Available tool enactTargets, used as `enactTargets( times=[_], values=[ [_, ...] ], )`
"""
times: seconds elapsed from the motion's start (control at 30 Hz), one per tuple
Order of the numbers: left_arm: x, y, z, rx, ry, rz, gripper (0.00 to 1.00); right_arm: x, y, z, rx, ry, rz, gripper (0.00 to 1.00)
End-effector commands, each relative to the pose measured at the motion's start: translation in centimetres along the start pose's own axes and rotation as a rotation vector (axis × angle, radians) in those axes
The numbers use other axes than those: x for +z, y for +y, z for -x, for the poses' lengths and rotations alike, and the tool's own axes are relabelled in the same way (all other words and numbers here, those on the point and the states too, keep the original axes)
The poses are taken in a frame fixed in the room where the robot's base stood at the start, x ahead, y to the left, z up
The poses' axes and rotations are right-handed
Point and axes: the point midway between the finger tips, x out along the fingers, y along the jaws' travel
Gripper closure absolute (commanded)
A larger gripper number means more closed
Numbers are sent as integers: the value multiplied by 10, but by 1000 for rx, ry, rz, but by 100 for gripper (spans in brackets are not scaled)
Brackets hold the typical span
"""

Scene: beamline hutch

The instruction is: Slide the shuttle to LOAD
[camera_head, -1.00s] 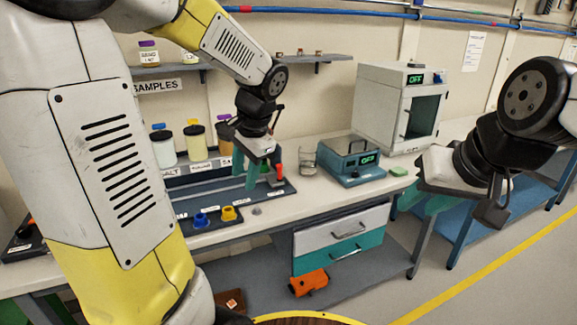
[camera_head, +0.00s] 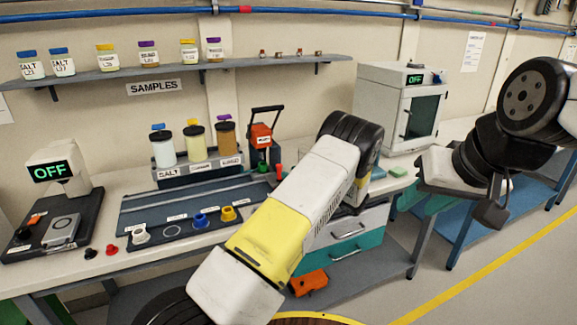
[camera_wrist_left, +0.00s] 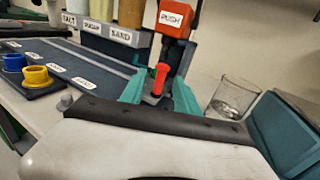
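The long dark rail board (camera_head: 150,205) lies along the bench in front of the SALT, SUGAR and SAND hoppers. An upright red handle (camera_head: 279,171) stands at its right end, by the PUSH press (camera_head: 261,136). I take it as the shuttle's handle; the shuttle's body is not clear and no LOAD label is readable. In the left wrist view the red handle (camera_wrist_left: 160,78) shows between the spread teal fingers of my left gripper (camera_wrist_left: 158,92); I cannot tell whether they touch it. My forearm hides this gripper in the head view. My right gripper (camera_head: 424,200) is open and empty at the right.
A glass beaker (camera_wrist_left: 233,97) stands right of the press. Blue and yellow cups (camera_head: 200,220) sit on a small board in front of the rail. A device reading OFF (camera_head: 55,172) stands at left, a white oven (camera_head: 385,110) at back right.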

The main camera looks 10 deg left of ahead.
Motion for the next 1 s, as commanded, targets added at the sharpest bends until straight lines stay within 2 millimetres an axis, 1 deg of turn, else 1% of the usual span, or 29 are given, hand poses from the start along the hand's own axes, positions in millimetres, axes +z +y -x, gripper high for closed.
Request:
enactTargets(
  times=[0.07,0.17,0.4,0.5,0.6,0.73,0.93,0.97,1.0],
  values=[
    [-3,-4,0,-14,-15,-14,62,0,0,0,0,0,0,64],
    [-3,-5,-10,-16,-19,-17,62,0,0,0,0,0,0,64],
    [-3,-4,-48,-13,-16,-16,62,0,0,0,0,0,0,64],
    [-3,-5,-62,-14,-16,-15,62,0,0,0,0,0,0,64],
    [-3,-6,-70,-15,-15,-15,62,0,0,0,0,0,0,64],
    [-3,-6,-76,-16,-15,-15,62,0,0,0,0,0,0,64],
    [-2,-6,-76,-16,-15,-15,62,0,0,0,0,0,0,64],
    [-2,-6,-76,-16,-15,-15,64,0,0,0,0,0,0,64],
    [-2,-6,-76,-16,-15,-15,72,0,0,0,0,0,0,64]
  ],
)
